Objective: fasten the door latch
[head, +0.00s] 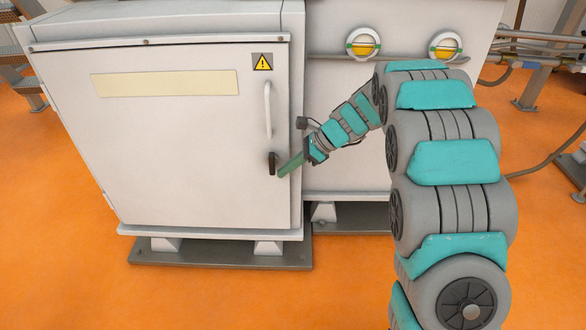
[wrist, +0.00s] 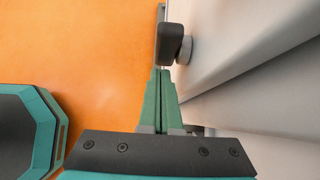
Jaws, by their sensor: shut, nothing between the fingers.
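The door (head: 190,130) is a light grey cabinet panel and looks closed in the head view. The door latch (head: 272,163) is a small black handle near its right edge, standing upright below a white pull handle. In the wrist view the latch (wrist: 171,42) shows at the top, on a round grey base. My gripper (head: 281,174) has green fingers and is shut and empty. Its tips are close to the latch, at its lower right in the head view. In the wrist view the fingertips (wrist: 160,71) end just below the latch. I cannot tell whether they touch it.
The white pull handle (head: 268,109) sits above the latch, under a yellow warning sign (head: 262,62). Two round yellow gauges (head: 362,44) are on the cabinet section at right. The orange floor (head: 60,250) is clear in front.

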